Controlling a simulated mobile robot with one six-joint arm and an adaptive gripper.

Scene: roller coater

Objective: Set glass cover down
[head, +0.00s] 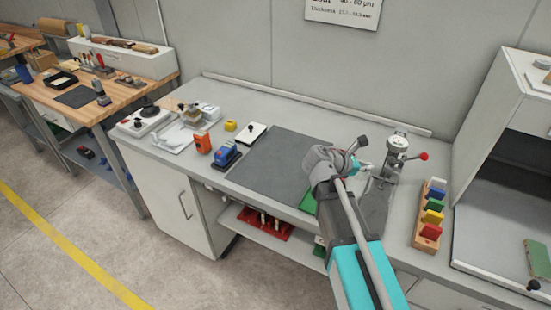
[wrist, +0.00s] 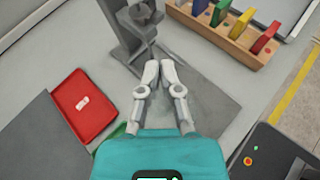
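I cannot make out a glass cover for certain in either view. In the wrist view my gripper (wrist: 159,66) points at the gauge stand (wrist: 133,30), its fingertips close together over the front of the grey base plate (wrist: 195,112). No clear object shows between the tips, but something thin or transparent could be hidden there. In the head view my arm hides most of the gripper. The dial gauge (head: 398,143) with its red-ended lever stands upright just right of it.
A red tray (wrist: 88,110) with a white label lies left of the gripper, beside the dark mat (head: 275,160). A wooden rack (head: 428,218) of coloured blocks stands at right. A blue device (head: 226,155) and an orange device (head: 203,143) stand left of the mat, which looks mostly clear.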

